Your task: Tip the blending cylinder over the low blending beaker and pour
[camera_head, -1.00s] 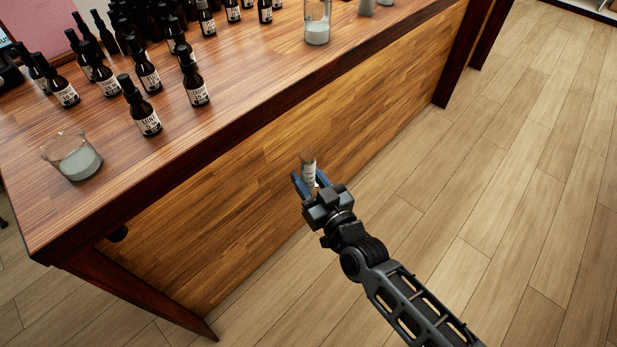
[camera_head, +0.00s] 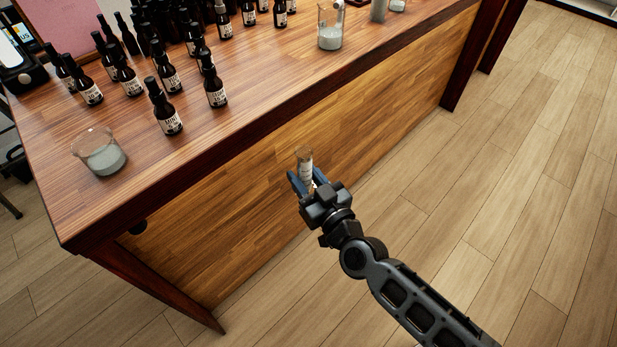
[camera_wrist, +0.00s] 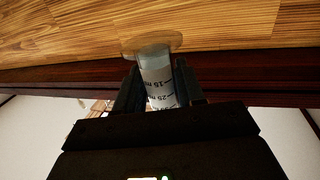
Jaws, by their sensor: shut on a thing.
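The blending cylinder (camera_head: 306,161) is a small clear graduated cylinder with pale contents. It also shows in the wrist view (camera_wrist: 155,72), with dark markings and a clear flared rim. My gripper (camera_head: 309,185) is shut on it and holds it in front of the table's wooden side panel, apart from the table. The low blending beaker (camera_head: 104,158) is a wide, short glass beaker with grey-white contents. It stands upright near the left corner of the tabletop, up and to the left of my gripper. The beaker does not show in the wrist view.
Several dark labelled bottles (camera_head: 167,112) stand on the wooden table (camera_head: 190,140), close to the low beaker. A taller beaker (camera_head: 330,30) stands further right near the front edge. A dark device (camera_head: 22,72) sits at the far left. The floor (camera_head: 480,200) on the right is clear.

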